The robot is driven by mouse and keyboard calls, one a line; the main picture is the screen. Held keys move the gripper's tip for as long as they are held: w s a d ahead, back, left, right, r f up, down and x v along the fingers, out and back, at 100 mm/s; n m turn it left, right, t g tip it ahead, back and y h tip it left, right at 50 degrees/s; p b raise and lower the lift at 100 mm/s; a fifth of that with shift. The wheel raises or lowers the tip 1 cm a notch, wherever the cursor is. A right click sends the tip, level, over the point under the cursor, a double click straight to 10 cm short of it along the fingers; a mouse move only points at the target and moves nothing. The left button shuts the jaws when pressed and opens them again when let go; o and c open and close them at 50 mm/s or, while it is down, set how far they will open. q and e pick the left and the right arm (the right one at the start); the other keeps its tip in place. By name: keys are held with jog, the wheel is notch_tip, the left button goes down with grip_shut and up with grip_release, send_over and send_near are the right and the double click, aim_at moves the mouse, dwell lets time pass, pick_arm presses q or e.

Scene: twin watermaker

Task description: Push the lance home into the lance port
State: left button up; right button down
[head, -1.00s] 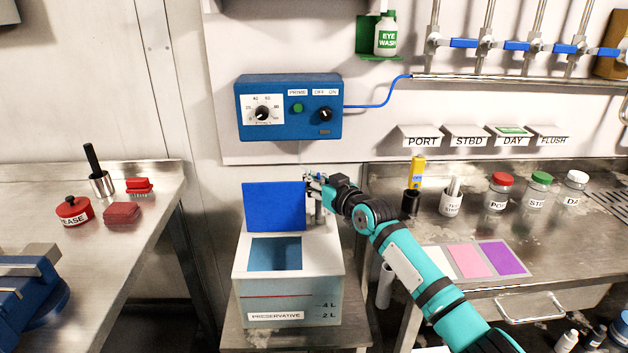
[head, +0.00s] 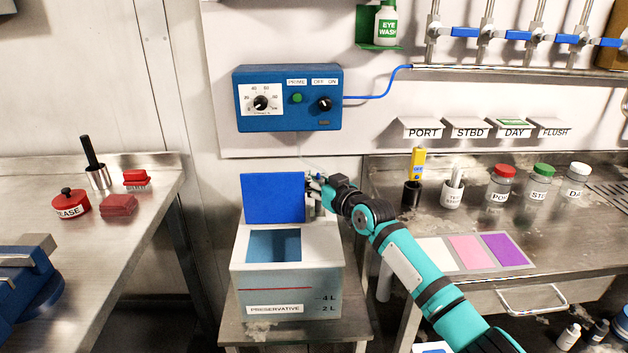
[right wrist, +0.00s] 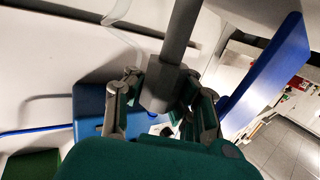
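The preservative tank (head: 285,283) stands on a low stand, with its blue lid (head: 273,198) raised upright and a square opening in its top. My right gripper (head: 318,187) is at the back right of the tank, just right of the lid. In the right wrist view, its fingers (right wrist: 160,78) close around a grey rod with a thicker block, which appears to be the lance (right wrist: 182,32). The lance port is not clearly visible, so I cannot tell how far the lance is in. My left gripper is not in view.
The blue dosing pump box (head: 287,98) hangs on the wall above the tank. A steel bench (head: 440,245) with jars and coloured cards is at the right. Another bench (head: 140,225) with red items and a blue vise (head: 25,275) is at the left.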

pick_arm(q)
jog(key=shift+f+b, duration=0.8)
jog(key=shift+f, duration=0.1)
pick_arm(e)
jog(key=shift+f, duration=1.2)
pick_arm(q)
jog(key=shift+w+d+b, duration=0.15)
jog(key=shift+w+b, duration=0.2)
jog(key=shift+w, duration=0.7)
pick_arm(e)
jog(key=shift+f, duration=0.2)
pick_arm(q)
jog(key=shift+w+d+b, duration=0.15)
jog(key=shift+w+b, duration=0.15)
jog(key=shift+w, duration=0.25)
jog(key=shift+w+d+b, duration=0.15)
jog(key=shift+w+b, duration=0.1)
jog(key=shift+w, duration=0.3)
pick_arm(e)
jog(key=shift+f, duration=0.6)
